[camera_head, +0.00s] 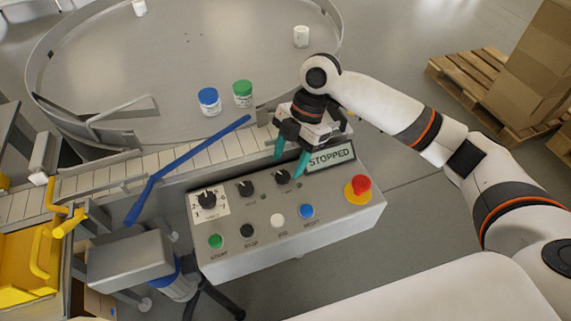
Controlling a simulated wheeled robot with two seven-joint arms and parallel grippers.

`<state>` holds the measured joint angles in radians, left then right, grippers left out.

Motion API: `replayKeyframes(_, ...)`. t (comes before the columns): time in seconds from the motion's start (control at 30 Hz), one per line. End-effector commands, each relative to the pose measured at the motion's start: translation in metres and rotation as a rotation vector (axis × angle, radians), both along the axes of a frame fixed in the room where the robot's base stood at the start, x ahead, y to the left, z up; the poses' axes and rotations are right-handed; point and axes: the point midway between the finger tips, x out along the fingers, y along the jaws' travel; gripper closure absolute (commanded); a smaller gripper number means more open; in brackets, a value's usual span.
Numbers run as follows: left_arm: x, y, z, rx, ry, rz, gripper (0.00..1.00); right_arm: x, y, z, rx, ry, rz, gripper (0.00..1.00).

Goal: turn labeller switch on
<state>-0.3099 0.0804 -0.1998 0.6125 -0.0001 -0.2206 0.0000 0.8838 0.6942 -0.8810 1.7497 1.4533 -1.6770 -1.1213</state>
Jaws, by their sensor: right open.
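A grey control panel (335,205) stands in the lower middle. It carries a large black dial (207,199) on a white scale and two smaller black knobs, the middle one (246,188) and the right one (282,177). Their labels are too small to read, so I cannot tell which is the labeller switch. A display (331,157) reads "STOPPED". My right gripper (290,164) is open, its teal fingers pointing down just behind the right knob, one towards each side. Contact cannot be told. My left gripper is not in view.
Green, black, white and blue buttons line the panel front, with a red emergency stop (361,185) at right. A conveyor (200,152) with a blue rail runs behind. Blue-lidded (209,101) and green-lidded (243,93) jars stand on the round table (150,60). Boxes on a pallet stand far right.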

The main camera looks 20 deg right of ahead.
Motion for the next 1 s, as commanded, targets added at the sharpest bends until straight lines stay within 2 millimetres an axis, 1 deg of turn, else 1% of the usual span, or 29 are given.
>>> replayKeyframes(0.1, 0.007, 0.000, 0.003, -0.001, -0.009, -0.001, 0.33, -0.003, 0.006, -0.015, 0.000, 0.002, 0.000, 0.48)
replayKeyframes(0.2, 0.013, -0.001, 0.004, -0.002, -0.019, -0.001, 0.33, -0.004, 0.009, -0.023, 0.000, 0.000, 0.000, 0.48)
replayKeyframes(0.33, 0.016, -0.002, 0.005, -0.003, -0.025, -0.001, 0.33, -0.005, 0.011, -0.028, 0.000, 0.000, 0.000, 0.48)
replayKeyframes(0.57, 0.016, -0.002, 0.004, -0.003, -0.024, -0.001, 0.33, -0.005, 0.011, -0.028, -0.001, -0.001, 0.000, 0.48)
replayKeyframes(0.67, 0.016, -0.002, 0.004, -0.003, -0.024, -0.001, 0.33, -0.005, 0.010, -0.028, -0.001, -0.001, 0.000, 0.63)
replayKeyframes(0.83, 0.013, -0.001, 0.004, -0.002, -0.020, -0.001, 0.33, -0.005, 0.010, -0.028, -0.001, -0.001, 0.000, 0.91)
replayKeyframes(0.87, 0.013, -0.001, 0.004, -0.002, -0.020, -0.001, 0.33, -0.005, 0.010, -0.028, -0.001, -0.001, 0.000, 0.92)
replayKeyframes(1.0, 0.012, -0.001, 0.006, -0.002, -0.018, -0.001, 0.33, -0.005, 0.010, -0.027, -0.001, 0.000, -0.006, 0.92)
